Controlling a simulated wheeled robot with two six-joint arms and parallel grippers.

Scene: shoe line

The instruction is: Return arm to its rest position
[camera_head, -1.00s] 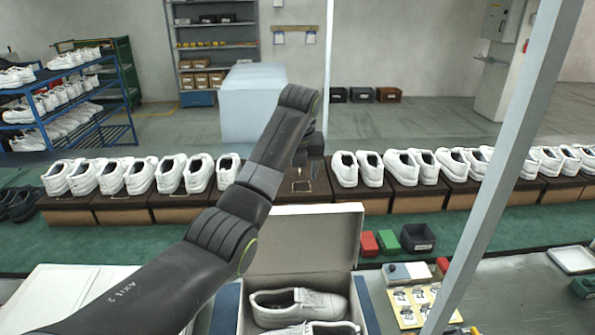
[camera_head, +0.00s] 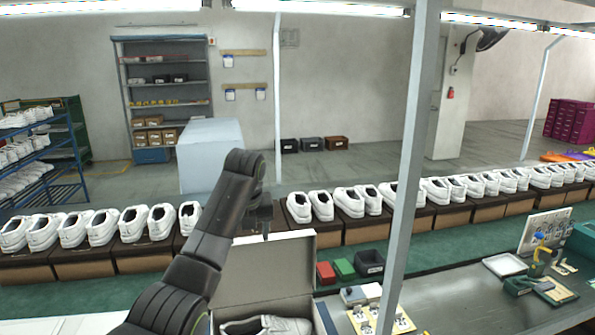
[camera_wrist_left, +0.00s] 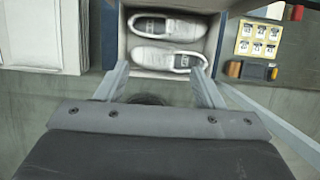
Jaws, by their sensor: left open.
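My left arm (camera_head: 205,245) comes in from the bottom left, and its wrist hangs down behind the raised lid of the shoe box (camera_head: 262,270). The left gripper (camera_head: 266,232) shows only in small part in the head view. In the left wrist view the left gripper (camera_wrist_left: 160,68) has its two fingers spread wide with nothing between them. A pair of white shoes (camera_head: 265,326) lies in the open box; both shoes (camera_wrist_left: 166,40) show past the fingertips in the left wrist view. My right gripper is not in view.
A row of white shoes (camera_head: 350,200) on brown blocks runs along the green line (camera_head: 420,248). A grey post (camera_head: 405,180) stands right of the box. Small red, green and black bins (camera_head: 369,262) sit beside the box. The bench to the right holds a white tray (camera_head: 504,265).

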